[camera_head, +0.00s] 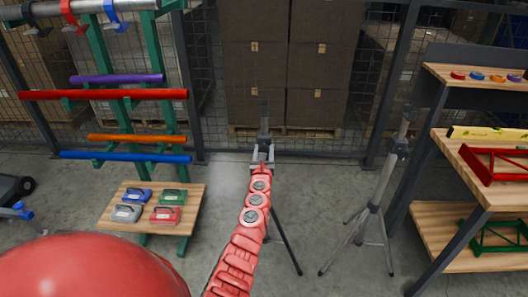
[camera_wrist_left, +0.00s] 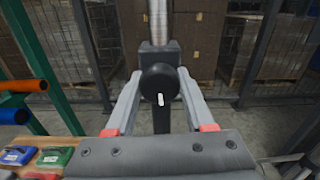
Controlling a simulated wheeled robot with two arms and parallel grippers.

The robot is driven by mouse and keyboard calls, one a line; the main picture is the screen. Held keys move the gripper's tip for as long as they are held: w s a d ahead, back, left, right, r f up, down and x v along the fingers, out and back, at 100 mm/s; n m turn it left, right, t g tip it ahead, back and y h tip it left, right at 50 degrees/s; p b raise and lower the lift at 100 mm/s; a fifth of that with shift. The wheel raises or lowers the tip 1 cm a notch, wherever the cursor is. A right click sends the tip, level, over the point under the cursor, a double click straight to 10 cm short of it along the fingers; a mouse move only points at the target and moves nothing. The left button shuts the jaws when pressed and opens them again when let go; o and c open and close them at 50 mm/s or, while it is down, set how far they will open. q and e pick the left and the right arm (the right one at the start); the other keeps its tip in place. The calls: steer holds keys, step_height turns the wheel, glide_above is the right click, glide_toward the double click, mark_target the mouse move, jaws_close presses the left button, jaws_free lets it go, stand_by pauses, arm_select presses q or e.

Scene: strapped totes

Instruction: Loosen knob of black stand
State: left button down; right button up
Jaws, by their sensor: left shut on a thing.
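The black stand (camera_head: 265,121) is straight ahead in the head view, partly hidden behind my red left arm, with one leg showing at the lower right. In the left wrist view its round black knob (camera_wrist_left: 159,84) faces the camera and bears a short white mark. My left gripper (camera_head: 263,155) reaches the stand at knob height. In the left wrist view the left gripper (camera_wrist_left: 158,88) has one grey finger on each side of the knob and is shut on it. A bare metal pole (camera_wrist_left: 158,22) rises above the knob. My right gripper is not in view.
A grey tripod stand (camera_head: 372,205) is to the right, beside a wooden workbench (camera_head: 480,172). At left, a green rack (camera_head: 160,110) holds coloured bars above a wooden shelf (camera_head: 185,192) with several small cases. Stacked boxes stand behind the mesh fence.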

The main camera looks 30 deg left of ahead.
arm_select(q)
steer(key=n+b, duration=0.1)
steer(key=n, duration=0.4)
steer(key=shift+n+b, duration=0.35)
steer(key=shift+n, duration=0.05)
steer(key=n+b, duration=0.1)
steer(key=n, duration=0.3)
steer(key=shift+n, duration=0.3)
steer(key=n+b, duration=0.2)
steer(key=n, duration=0.2)
steer(key=n+b, duration=0.2)
steer(key=n, duration=0.2)
steer(key=shift+f, duration=0.1)
steer(key=n+b, duration=0.2)
steer(key=n, duration=0.1)
steer(key=shift+n, duration=0.4)
steer(key=n+b, duration=0.2)
steer(key=shift+n, duration=0.3)
steer(key=n+b, duration=0.4)
steer(key=n, duration=0.1)
steer(key=shift+f, duration=0.1)
steer(key=shift+r+n+b, duration=0.2)
steer(key=shift+n+b, duration=0.7)
steer(key=shift+b, duration=0.05)
